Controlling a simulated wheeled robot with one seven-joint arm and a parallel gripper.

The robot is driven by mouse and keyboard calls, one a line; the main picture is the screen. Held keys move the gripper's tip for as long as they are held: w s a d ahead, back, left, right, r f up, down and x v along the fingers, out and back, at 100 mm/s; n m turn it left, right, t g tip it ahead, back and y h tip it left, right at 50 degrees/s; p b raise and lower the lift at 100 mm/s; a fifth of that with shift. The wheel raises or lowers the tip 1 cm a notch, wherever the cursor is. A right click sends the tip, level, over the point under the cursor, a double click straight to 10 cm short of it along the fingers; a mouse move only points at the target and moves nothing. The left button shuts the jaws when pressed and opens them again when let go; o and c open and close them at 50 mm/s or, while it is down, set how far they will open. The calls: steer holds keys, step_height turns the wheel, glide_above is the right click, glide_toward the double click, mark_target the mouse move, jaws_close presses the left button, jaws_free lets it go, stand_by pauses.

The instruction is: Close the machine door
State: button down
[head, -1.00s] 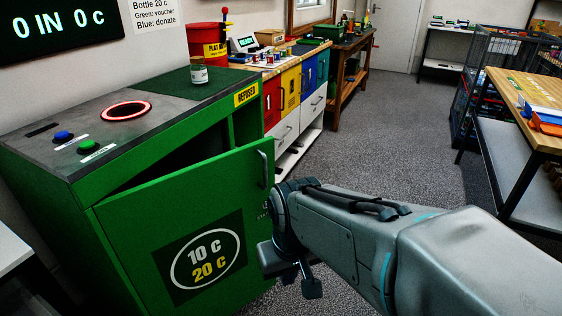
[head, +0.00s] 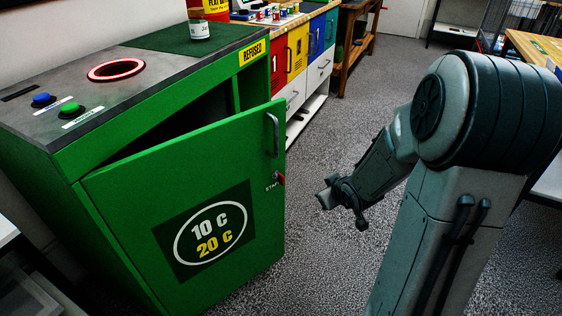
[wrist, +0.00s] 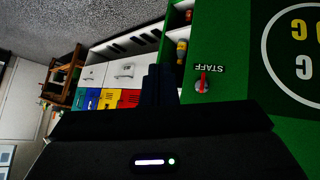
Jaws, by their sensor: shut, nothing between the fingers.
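The green machine door (head: 130,215) with the round "10 C 20 C" sign stands ajar on the green machine (head: 75,160). A dark gap shows above its top edge. Its grey handle (head: 272,135) and a red staff lock (head: 281,179) are near its free right edge. My gripper (head: 325,199) is right of that edge, apart from it in the picture, over the floor. In the wrist view, my shut, empty fingers (wrist: 160,84) point past the door (wrist: 235,60), which shows upside down with its red lock (wrist: 202,86).
The machine's top has a red-lit ring (head: 116,69), blue and green buttons, and a jar (head: 198,25) on a green mat. Coloured cabinets (head: 290,60) stand behind. Carpeted floor (head: 330,120) is open between the machine and a wooden table (head: 530,45) at right.

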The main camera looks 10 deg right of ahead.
mark_target(282, 163)
steer(key=w+a+t+y+b, duration=0.2)
steer(key=w+a, duration=0.1)
steer(key=w, duration=0.1)
steer(key=w+a+f+t+y+b, duration=0.1)
steer(key=w+a+t+y+b, duration=0.1)
steer(key=w, duration=0.3)
steer(key=w+a+n+t+y+b, duration=0.1)
steer(key=w+a+t+y+b, duration=0.1)
steer(key=w+a+y, duration=0.2)
steer(key=shift+w+a+f+t, duration=0.2)
steer(key=shift+w+t, duration=0.1)
steer(key=shift+w, duration=0.4)
